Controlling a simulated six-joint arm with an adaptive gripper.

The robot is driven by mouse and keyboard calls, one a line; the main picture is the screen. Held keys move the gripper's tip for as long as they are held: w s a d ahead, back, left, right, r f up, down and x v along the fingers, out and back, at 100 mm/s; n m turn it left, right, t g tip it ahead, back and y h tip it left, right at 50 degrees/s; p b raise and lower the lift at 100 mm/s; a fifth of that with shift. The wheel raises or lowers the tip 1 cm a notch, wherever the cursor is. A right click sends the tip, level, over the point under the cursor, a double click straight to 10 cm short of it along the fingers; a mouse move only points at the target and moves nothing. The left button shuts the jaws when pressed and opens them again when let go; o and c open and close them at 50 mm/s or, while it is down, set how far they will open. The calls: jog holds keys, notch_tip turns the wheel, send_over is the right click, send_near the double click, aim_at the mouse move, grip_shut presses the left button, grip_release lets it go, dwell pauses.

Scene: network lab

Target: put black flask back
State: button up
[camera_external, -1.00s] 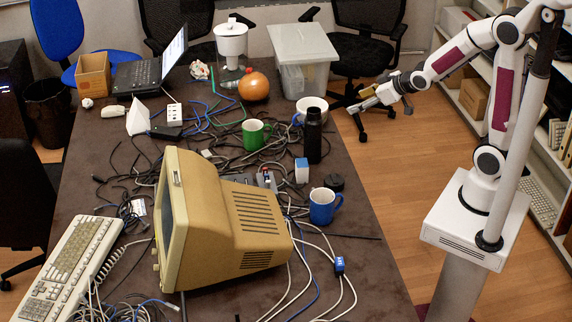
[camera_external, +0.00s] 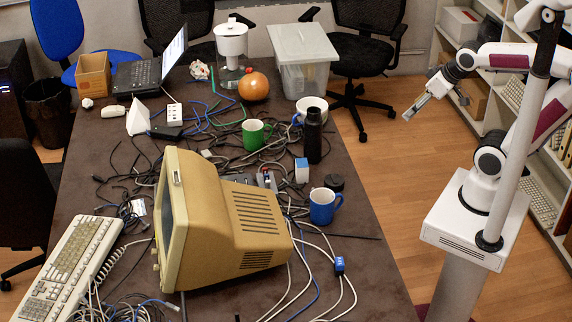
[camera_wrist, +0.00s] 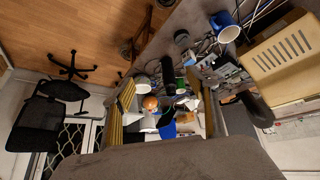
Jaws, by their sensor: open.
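The black flask (camera_external: 312,138) stands upright on the table near its right edge, beside the white bowl and behind a small white-and-blue box (camera_external: 302,170). It also shows as a dark shape in the wrist view (camera_wrist: 167,74). My gripper (camera_external: 411,116) is open and empty, held in the air over the floor to the right of the table, well apart from the flask. Its two fingers frame the table items in the wrist view (camera_wrist: 168,108). A black round cap-like piece (camera_external: 334,183) lies near the blue mug.
A blue mug (camera_external: 324,206), green mug (camera_external: 254,135) and white bowl (camera_external: 314,104) stand near the flask. Tangled cables and a beige monitor (camera_external: 220,220) fill much of the table. A lidded plastic bin (camera_external: 303,75) stands at the back. Shelves are on the right.

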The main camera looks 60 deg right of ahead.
jog(key=shift+g, duration=0.4)
jog(key=s, duration=0.3)
jog(key=s+a, duration=0.1)
jog(key=s, duration=0.1)
jog(key=shift+s+r, duration=0.2)
jog(key=shift+s, duration=0.1)
